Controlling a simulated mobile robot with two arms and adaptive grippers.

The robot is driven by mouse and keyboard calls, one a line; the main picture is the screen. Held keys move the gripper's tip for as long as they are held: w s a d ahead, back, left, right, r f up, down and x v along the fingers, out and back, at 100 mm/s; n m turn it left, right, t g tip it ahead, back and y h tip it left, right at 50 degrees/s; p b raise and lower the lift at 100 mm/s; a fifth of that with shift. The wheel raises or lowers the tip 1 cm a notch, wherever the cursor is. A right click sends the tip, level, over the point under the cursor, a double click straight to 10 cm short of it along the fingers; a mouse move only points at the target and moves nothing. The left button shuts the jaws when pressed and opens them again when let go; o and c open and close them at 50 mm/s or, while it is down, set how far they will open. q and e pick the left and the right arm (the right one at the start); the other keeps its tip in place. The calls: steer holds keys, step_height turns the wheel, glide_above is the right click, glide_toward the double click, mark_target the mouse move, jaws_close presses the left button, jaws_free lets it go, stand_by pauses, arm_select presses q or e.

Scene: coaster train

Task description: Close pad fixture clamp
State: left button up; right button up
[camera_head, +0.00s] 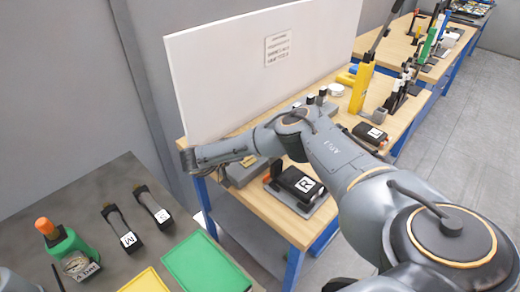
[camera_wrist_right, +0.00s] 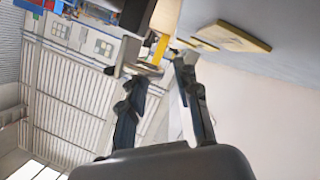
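A grey-based fixture (camera_head: 318,196) sits on the wooden table in the head view. A second similar fixture (camera_head: 370,136) with a black block stands further back. I cannot tell which is the pad fixture, or whether either clamp is closed. My right arm reaches left across the table, above and behind the R fixture. Its fingers are not clear in the head view. In the right wrist view my right gripper (camera_wrist_right: 158,72) has its fingers apart, with nothing visibly held. My left gripper is out of view.
A tall white panel (camera_head: 240,60) stands behind the wooden table (camera_head: 345,190). A yellow upright tool (camera_head: 361,88) stands at the back. A dark table at left holds a green gauge device (camera_head: 70,250), labelled tools (camera_head: 120,228) and a green tray (camera_head: 205,268).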

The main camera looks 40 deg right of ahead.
jaws_close()
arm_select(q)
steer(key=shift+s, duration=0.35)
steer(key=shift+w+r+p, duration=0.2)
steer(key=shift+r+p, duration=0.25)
arm_select(e)
steer(key=shift+s+a, duration=0.1)
steer(key=shift+s, duration=0.05)
